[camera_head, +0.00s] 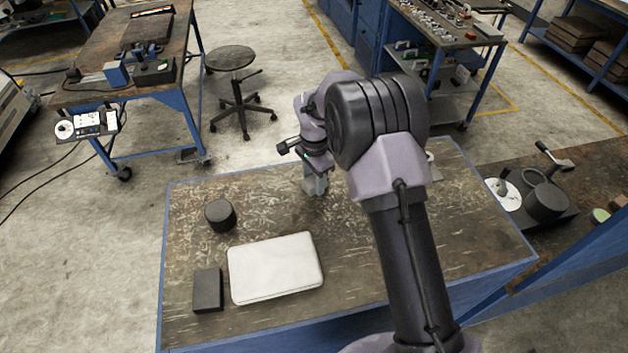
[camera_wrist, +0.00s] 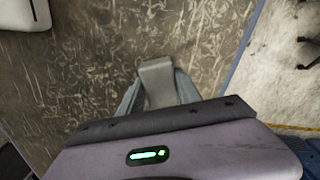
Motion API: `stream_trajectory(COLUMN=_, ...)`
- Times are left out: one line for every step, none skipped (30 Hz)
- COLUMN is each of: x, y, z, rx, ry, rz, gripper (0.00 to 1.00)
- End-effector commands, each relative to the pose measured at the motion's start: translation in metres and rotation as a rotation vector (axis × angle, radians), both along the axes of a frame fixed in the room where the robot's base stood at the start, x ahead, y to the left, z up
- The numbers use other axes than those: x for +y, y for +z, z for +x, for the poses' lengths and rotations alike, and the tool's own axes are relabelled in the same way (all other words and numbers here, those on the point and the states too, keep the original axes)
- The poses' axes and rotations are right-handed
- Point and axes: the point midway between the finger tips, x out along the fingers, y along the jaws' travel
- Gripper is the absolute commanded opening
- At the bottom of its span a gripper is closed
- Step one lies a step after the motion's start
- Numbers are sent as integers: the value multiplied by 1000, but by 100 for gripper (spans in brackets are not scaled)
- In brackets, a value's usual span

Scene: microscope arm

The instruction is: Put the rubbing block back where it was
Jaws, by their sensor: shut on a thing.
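My gripper (camera_head: 314,182) is low over the worn brown table (camera_head: 365,285), near its far edge. It is shut on a small grey block (camera_wrist: 157,80), which I take to be the rubbing block. In the wrist view the block stands out between the two fingers, above the scratched tabletop. In the head view the block (camera_head: 317,187) is small and partly covered by the gripper. I cannot tell whether its underside touches the table.
A white case (camera_head: 275,267), a black cylinder (camera_head: 220,215) and a dark rectangular block (camera_head: 207,290) are on the table's left half. A pale object (camera_head: 434,168) is partly hidden behind my arm. Bare tabletop lies between the cylinder and my gripper.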

Motion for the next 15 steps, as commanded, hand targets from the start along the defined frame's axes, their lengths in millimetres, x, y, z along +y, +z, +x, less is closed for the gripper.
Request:
stream_trajectory(x=0, y=-3, z=0, rx=0, ry=0, rz=0, gripper=0)
stream_trajectory(x=0, y=-4, z=0, rx=0, ry=0, rz=0, gripper=0)
stream_trajectory(x=0, y=-3, z=0, rx=0, ry=0, rz=0, gripper=46)
stream_trajectory(x=0, y=-3, z=0, rx=0, ry=0, rz=0, gripper=52)
stream_trajectory(x=0, y=-3, z=0, rx=1, ry=0, rz=-1, gripper=58)
stream_trajectory(x=0, y=-3, z=0, rx=1, ry=0, rz=-1, gripper=62)
stream_trajectory(x=0, y=-3, z=0, rx=1, ry=0, rz=-1, gripper=62)
stream_trajectory(x=0, y=-3, z=0, rx=1, ry=0, rz=-1, gripper=62)
stream_trajectory(x=0, y=-3, z=0, rx=1, ry=0, rz=-1, gripper=62)
stream_trajectory(x=0, y=-3, z=0, rx=1, ry=0, rz=-1, gripper=62)
stream_trajectory(x=0, y=-3, z=-1, rx=2, ry=0, rz=-1, gripper=62)
stream_trajectory(x=0, y=-3, z=-1, rx=2, ry=0, rz=-1, gripper=62)
stream_trajectory(x=0, y=-3, z=-1, rx=2, ry=0, rz=-1, gripper=62)
stream_trajectory(x=0, y=-3, z=-1, rx=2, ry=0, rz=-1, gripper=62)
stream_trajectory(x=0, y=-3, z=-1, rx=2, ry=0, rz=-1, gripper=62)
